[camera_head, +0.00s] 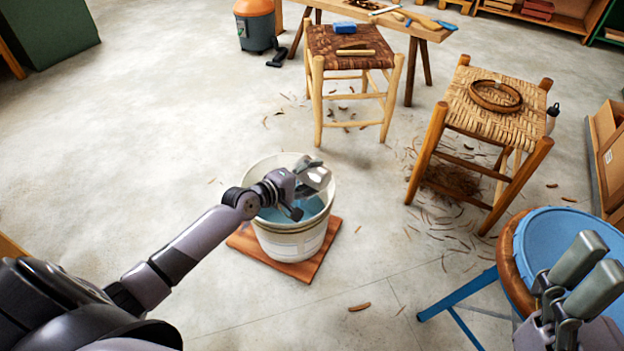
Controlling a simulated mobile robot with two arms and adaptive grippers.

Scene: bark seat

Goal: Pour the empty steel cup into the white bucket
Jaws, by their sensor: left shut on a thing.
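The white bucket (291,241) stands upright on a reddish-brown board on the floor, with blue water showing inside. My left gripper (307,188) is over the bucket's mouth, shut on the shiny steel cup (317,178). The cup is above the water near the bucket's right rim and looks tilted; the gripper hides part of it, and its inside cannot be seen. My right gripper (600,256) is at the lower right in front of the blue basin, far from the bucket, its two fingers side by side.
The blue basin (558,235) rests in a wooden ring on a blue stand at the right. Two woven stools, one dark-seated (350,45) and one pale (500,120), stand behind the bucket. Bark scraps litter the floor around them. The floor left of the bucket is clear.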

